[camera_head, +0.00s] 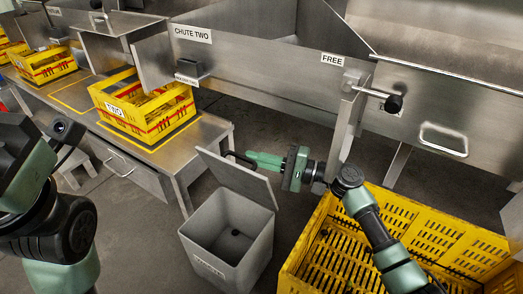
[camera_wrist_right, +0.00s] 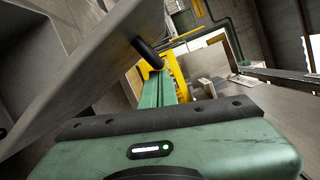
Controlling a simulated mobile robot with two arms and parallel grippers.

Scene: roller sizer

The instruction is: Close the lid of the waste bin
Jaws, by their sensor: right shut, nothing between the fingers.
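The grey waste bin (camera_head: 215,250) stands on the floor with its mouth uncovered and a small dark thing inside. Its lid (camera_head: 238,180) is tilted up, open, at the bin's far side. A dark handle (camera_head: 236,156) sticks out from the lid; it also shows in the right wrist view (camera_wrist_right: 147,52). My right gripper (camera_head: 254,159) is shut and empty behind the lid's upper edge, its fingers close to the handle. I cannot tell if they touch. In the right wrist view its green fingers (camera_wrist_right: 165,90) point past the lid (camera_wrist_right: 90,80). My left gripper's fingers do not show.
A yellow crate (camera_head: 430,235) stands right of the bin, below my right arm. A metal bench (camera_head: 160,158) with a yellow crate marked TWO (camera_head: 125,113) is on the left. Metal chutes (camera_head: 250,60) run behind. Floor shows in front of the bench.

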